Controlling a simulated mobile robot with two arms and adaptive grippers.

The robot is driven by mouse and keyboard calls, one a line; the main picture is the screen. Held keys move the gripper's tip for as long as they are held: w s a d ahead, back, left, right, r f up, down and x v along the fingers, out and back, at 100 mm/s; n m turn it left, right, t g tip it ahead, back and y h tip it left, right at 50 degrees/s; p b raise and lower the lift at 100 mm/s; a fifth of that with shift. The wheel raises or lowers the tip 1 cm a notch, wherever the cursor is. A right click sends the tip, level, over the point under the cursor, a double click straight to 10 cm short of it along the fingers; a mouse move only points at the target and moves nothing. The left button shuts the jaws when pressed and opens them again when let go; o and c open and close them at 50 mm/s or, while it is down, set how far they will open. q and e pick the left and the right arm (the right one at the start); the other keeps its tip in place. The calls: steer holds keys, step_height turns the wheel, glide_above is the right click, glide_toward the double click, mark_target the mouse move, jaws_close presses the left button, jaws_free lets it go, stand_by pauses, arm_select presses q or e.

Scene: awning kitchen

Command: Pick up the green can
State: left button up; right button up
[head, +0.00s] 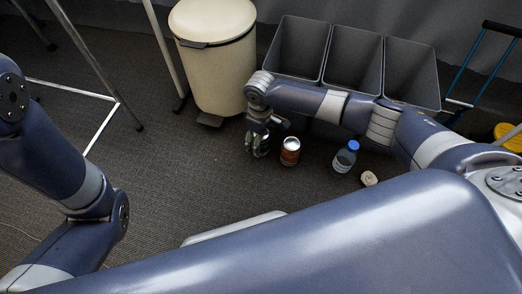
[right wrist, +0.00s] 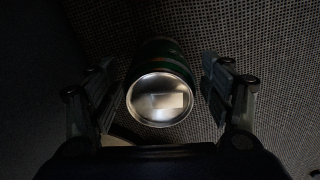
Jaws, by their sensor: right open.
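The green can (right wrist: 160,92) shows in the right wrist view, with its silver end toward the camera and a dark green side behind it. My right gripper (right wrist: 157,66) is open, with one finger on each side of the can and a visible gap to both. In the head view, my right gripper (head: 257,144) points down close to the floor, left of an orange-brown can. There I cannot clearly make out the green can, which the gripper seems to hide. My left arm enters from the left, and its gripper is out of frame.
The orange-brown can (head: 290,151) stands just right of the gripper. A blue-capped bottle (head: 345,157) and a small pale object (head: 369,178) are farther right. A cream bin (head: 215,65) and grey open bins (head: 297,48) stand behind.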

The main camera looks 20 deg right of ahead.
steer(key=shift+f, duration=0.55)
steer(key=c, duration=0.9)
steer(key=shift+r, duration=0.15)
steer(key=shift+c, duration=0.2)
